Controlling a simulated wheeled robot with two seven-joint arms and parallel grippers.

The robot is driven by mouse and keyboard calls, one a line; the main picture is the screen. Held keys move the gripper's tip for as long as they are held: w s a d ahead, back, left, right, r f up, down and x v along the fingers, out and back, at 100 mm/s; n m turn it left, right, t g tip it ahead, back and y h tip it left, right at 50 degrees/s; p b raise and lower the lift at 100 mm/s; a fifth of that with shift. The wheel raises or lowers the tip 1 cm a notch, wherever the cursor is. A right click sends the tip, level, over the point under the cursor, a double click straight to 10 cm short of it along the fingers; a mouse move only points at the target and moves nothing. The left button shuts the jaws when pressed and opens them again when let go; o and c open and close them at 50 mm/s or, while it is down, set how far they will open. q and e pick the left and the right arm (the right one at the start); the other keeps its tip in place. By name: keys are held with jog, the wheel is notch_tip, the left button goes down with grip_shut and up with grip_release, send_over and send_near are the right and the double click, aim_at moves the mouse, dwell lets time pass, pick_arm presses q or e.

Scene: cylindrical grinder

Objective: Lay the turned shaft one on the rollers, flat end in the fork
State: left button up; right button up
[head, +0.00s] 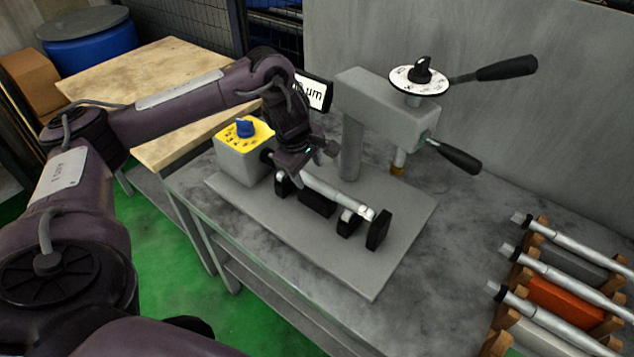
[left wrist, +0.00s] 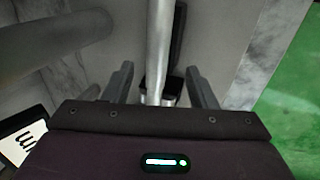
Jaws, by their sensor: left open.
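A turned shaft (head: 338,194), a silvery bar, lies along the black roller supports (head: 348,222) on the grinder's grey baseplate (head: 372,275). Its near right end shows beside a black upright plate (head: 378,230). Its other end, toward the yellow-topped box (head: 243,150), is hidden by my left gripper (head: 312,160), so I cannot tell whether it sits in the fork. My left gripper is open over the shaft's far part. In the left wrist view the shaft (left wrist: 160,45) runs between the two spread fingers (left wrist: 160,80). My right gripper is not in view.
The grinder's grey column and head (head: 375,105), with black handles (head: 507,68), stand just behind the rollers. A wooden rack (head: 497,343) at right holds three more shafts (head: 560,278). A small display (head: 312,93) is behind my wrist. The grey table is clear between baseplate and rack.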

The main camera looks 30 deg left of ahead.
aim_at(315, 179)
pick_arm(q)
jog(key=x, duration=0.2)
jog(key=p+x, duration=0.1)
jog(key=x, duration=0.1)
jog(key=shift+w+d, duration=0.1)
jog(key=shift+d, duration=0.1)
jog(key=shift+w+f, duration=0.15)
jog(key=shift+f, duration=0.3)
jog(key=c, duration=0.5)
grip_shut()
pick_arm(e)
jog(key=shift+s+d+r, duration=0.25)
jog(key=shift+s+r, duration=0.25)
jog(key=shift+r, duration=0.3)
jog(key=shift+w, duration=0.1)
pick_arm(q)
jog(key=shift+w+r, duration=0.15)
jog(key=shift+r, duration=0.1)
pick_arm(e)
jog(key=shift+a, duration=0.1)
